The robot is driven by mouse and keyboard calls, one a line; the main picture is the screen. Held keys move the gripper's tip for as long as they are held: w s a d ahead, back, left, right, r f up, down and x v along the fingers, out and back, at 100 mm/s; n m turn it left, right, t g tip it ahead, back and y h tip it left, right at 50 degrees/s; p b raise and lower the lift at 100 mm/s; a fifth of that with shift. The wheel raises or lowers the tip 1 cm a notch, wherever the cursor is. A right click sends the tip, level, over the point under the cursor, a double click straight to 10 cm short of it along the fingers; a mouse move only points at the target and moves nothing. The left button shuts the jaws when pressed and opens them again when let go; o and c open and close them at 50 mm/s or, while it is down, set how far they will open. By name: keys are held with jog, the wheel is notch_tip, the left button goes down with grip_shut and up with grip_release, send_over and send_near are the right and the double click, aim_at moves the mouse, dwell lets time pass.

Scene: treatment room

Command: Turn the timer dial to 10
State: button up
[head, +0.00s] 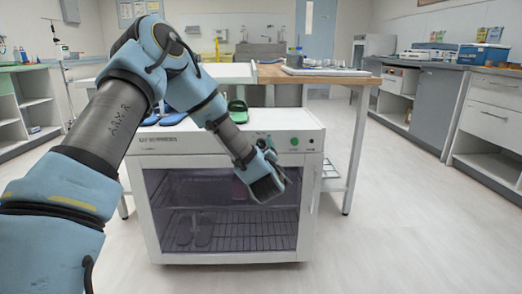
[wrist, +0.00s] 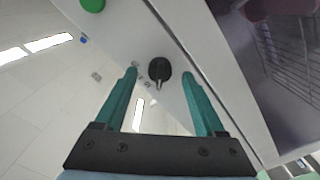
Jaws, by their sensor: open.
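The timer dial (wrist: 159,68) is a round black knob with a light pointer on the white front panel of the cabinet (head: 228,143). Its pointer faces down in the wrist view, and small marks, too small to read, lie beside it. My gripper (wrist: 159,74) is open, with one teal finger on each side of the dial and gaps to both. I cannot tell how far the fingertips are from the panel. In the head view my gripper (head: 267,180) is in front of the cabinet's upper front, and I cannot make out the dial there.
A green button (wrist: 92,4) sits on the panel near the dial; it also shows in the head view (head: 294,141). Below is a dark glass door (head: 225,215) with wire racks. Green slippers (head: 238,111) stand on top. Floor at right is clear.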

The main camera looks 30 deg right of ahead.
jog(key=shift+w+d, duration=0.25)
jog(key=shift+w, duration=0.35)
jog(key=shift+c, duration=0.4)
grip_shut()
